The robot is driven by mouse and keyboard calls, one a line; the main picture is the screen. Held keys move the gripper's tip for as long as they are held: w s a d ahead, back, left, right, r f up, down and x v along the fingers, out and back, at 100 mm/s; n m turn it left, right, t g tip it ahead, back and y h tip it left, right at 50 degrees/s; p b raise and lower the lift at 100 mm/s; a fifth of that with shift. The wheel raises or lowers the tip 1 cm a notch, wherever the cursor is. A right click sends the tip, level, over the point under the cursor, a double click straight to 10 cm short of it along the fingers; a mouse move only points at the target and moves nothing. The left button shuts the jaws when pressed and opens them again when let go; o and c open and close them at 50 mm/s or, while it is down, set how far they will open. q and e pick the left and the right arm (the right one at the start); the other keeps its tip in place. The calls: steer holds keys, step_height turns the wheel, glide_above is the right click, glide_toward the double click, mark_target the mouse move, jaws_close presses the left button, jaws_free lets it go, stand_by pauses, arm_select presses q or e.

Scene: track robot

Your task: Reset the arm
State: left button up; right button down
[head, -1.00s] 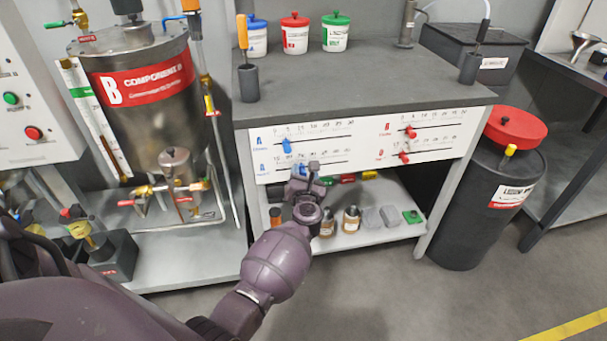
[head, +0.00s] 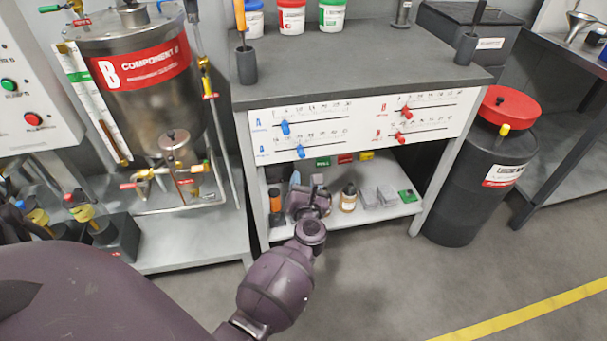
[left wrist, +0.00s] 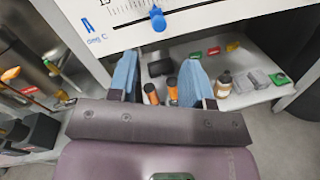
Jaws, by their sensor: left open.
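My left gripper (head: 306,190) hangs in front of the lower shelf of the workbench, below the slider panel (head: 360,124). In the left wrist view its two blue fingers (left wrist: 158,82) stand apart with nothing held between them. A blue slider knob (head: 300,151) on the lower left scale sits just above the gripper, apart from it; it also shows in the left wrist view (left wrist: 157,18). Another blue knob (head: 285,127) is on the upper left scale. Two red knobs, an upper one (head: 407,112) and a lower one (head: 400,138), are on the right scales. My right gripper is not in view.
The lower shelf (head: 345,222) holds bottles, grey boxes and a green item (head: 406,196). A metal tank marked B (head: 150,85) stands at left. A black drum with a red lid (head: 512,106) stands at right. Open floor lies in front.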

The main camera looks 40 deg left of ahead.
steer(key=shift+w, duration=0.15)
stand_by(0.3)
arm_select(q)
steer(key=shift+s, duration=0.1)
steer(key=s+d+r+m+t+h+p, duration=0.25)
steer(key=s+m+h, duration=0.2)
steer(key=m, duration=0.55)
steer(key=s+d+r+m+t+h+p, duration=0.1)
steer(key=s+r+m+t+h+p, duration=0.2)
steer(key=s+m, duration=0.5)
steer(key=s+d+m+g+h+p, duration=0.2)
steer(key=s+m+g+p, duration=0.1)
steer(key=s+m, duration=0.8)
steer(key=s+d+f+m+g+h+p, duration=0.1)
steer(key=s+m+g, duration=0.4)
steer(key=s+m, duration=0.6)
steer(key=shift+s+d+f+m+h+p, duration=0.2)
steer(key=shift+d+m+h+p, duration=0.2)
steer(key=shift+d+h+p, duration=0.45)
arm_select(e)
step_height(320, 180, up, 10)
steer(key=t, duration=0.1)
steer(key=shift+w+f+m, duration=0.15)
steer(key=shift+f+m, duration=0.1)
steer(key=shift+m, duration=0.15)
arm_select(q)
steer(key=shift+w+a, duration=0.1)
steer(key=shift+a, duration=0.15)
